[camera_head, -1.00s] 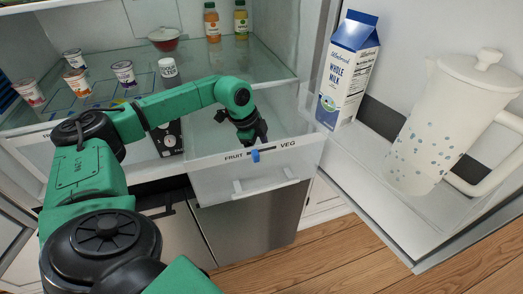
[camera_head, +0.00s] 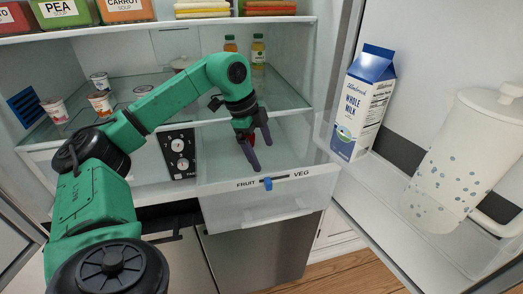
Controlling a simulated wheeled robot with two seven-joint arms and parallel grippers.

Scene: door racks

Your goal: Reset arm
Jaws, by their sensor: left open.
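My left arm reaches in from the left into an open fridge. Its gripper (camera_head: 259,148) is open, fingers pointing down over the pulled-out clear drawer (camera_head: 262,205) labelled FRUIT and VEG. A small red thing (camera_head: 251,139) shows beside the fingers; whether it is inside the drawer or touched by the gripper I cannot tell. The blue slider (camera_head: 268,184) on the drawer front is just below the fingertips. My right gripper is not in view.
A milk carton (camera_head: 362,103) and a white pitcher (camera_head: 458,160) stand on the open door's shelf at right. Yogurt cups (camera_head: 100,103) and two bottles (camera_head: 258,50) stand on the glass shelf. Soup containers (camera_head: 62,12) sit above. A black control panel (camera_head: 180,154) is left of the drawer.

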